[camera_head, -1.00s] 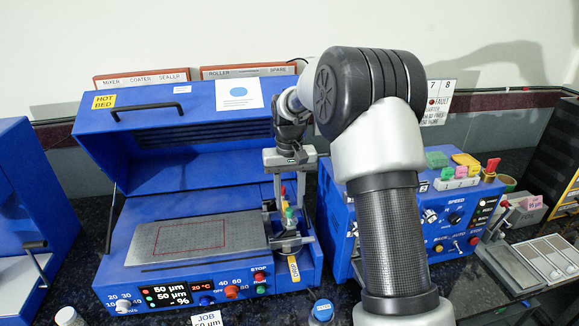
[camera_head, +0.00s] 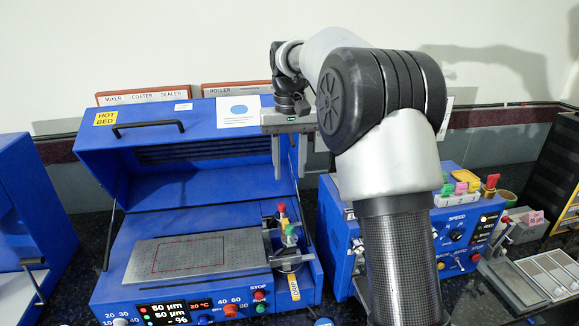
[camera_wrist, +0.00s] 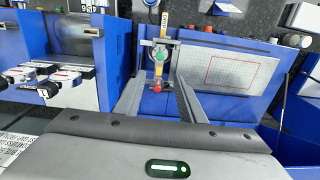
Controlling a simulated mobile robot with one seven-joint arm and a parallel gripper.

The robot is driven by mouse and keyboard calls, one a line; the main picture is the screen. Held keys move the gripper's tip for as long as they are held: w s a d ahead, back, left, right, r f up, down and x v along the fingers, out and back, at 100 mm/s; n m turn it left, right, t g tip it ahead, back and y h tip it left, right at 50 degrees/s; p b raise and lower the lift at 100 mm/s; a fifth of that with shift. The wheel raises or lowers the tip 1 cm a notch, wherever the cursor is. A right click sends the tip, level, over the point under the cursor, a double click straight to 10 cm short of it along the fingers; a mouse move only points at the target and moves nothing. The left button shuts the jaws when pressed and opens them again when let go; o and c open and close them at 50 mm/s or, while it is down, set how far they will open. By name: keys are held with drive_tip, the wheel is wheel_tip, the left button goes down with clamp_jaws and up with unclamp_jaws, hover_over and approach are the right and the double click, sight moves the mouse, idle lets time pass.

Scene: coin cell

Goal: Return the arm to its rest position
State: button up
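My gripper (camera_head: 290,158) hangs with its fingers pointing down, above the right side of the blue hot-bed machine (camera_head: 215,215). The two fingers are apart with nothing between them. The wrist view also shows my gripper (camera_wrist: 160,100) with its fingers spread. Below and between them in that view is the small red and green knob assembly (camera_wrist: 158,70), apart from the fingers. In the head view the knobs (camera_head: 287,232) stand beside the grey plate (camera_head: 150,262) with its red outline. My arm covers part of the blue machine at right.
The hot bed's lid (camera_head: 185,165) stands open behind the plate. A blue control box (camera_head: 462,238) with coloured blocks (camera_head: 465,182) stands at right. White trays (camera_head: 548,265) lie at the far right, and another blue unit (camera_head: 30,225) is at left. The space above the plate is clear.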

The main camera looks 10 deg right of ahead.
drive_tip(key=s+r+t, duration=0.2)
drive_tip(key=s+r, duration=0.1)
drive_tip(key=s, duration=0.8)
drive_tip(key=s+r+t, duration=0.2)
drive_tip(key=s+r, duration=0.2)
drive_tip(key=s, duration=0.7)
drive_tip(key=s+f+t, duration=0.1)
drive_tip(key=s+f, duration=0.4)
drive_tip(key=s, duration=0.5)
drive_tip(key=shift+d+f+t, duration=0.25)
drive_tip(key=shift+t, duration=0.05)
